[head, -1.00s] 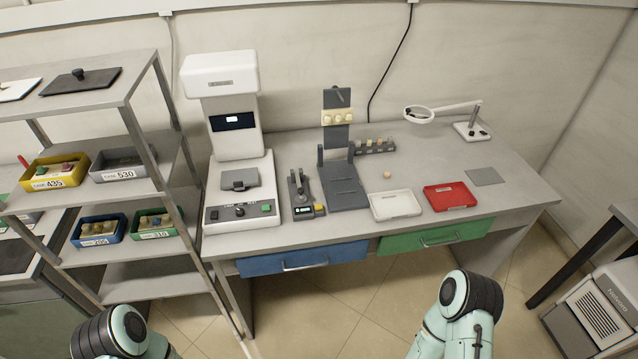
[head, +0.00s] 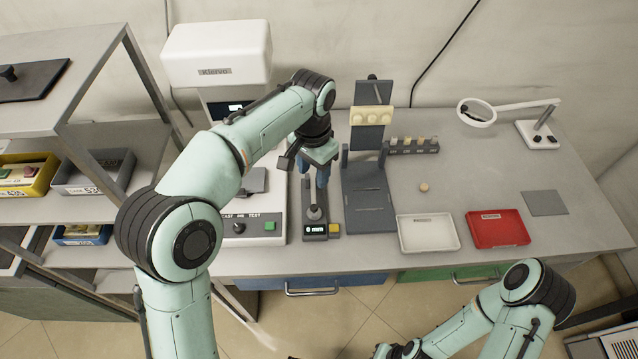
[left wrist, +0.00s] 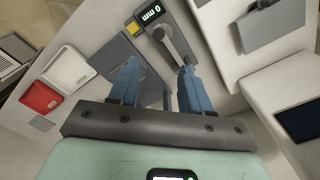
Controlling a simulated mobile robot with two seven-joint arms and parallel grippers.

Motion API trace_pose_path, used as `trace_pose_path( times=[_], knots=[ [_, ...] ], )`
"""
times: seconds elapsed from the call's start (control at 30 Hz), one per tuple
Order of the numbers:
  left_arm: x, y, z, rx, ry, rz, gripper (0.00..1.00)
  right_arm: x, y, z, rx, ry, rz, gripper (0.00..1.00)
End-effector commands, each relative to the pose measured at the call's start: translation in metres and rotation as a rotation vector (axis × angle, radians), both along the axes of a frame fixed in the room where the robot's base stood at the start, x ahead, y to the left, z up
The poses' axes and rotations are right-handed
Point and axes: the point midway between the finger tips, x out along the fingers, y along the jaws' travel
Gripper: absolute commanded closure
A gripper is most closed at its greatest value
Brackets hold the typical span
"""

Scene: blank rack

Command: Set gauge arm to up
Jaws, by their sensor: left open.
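The gauge (head: 315,228) is a small dark unit on the bench with a lit display and a yellow button. In the left wrist view the gauge (left wrist: 150,20) shows a grey lever arm (left wrist: 174,46) running from its round pivot toward my gripper's fingers. My left gripper (head: 322,178) is open above the rear of the gauge, blue fingers pointing down. In the left wrist view the gripper (left wrist: 158,72) has its fingers apart, with the lever's end near the right finger; I cannot tell whether they touch. In the head view the gripper hides much of the lever.
A white tester (head: 262,225) stands close left of the gauge, and a dark stand (head: 368,195) close right. A white tray (head: 428,234), a red tray (head: 497,228) and a magnifier lamp (head: 478,112) are farther right. A shelf rack (head: 95,135) stands at left.

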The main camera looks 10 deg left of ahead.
Motion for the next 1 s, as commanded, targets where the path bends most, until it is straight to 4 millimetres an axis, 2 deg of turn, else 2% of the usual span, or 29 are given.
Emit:
trace_pose_path(
  times=[0.17, 0.4, 0.6, 0.8, 1.0],
  knots=[
    [-0.002, 0.001, -0.024, 0.003, 0.007, 0.0, 0.52, -0.005, 0.0, -0.007, 0.0, 0.006, 0.0, 1.0],
    [-0.002, 0.0, -0.076, 0.002, 0.007, 0.0, 0.52, -0.01, 0.0, -0.018, 0.0, 0.012, 0.0, 1.0],
    [-0.001, 0.001, -0.111, 0.002, 0.006, 0.0, 0.52, -0.012, 0.0, -0.022, 0.0, 0.014, 0.0, 1.0],
    [-0.001, 0.0, -0.129, 0.001, 0.004, 0.0, 0.52, -0.013, 0.0, -0.024, 0.0, 0.015, 0.0, 1.0],
    [0.0, 0.0, -0.132, 0.0, 0.002, 0.0, 0.52, -0.013, 0.0, -0.024, 0.0, 0.015, 0.0, 1.0]
  ],
)
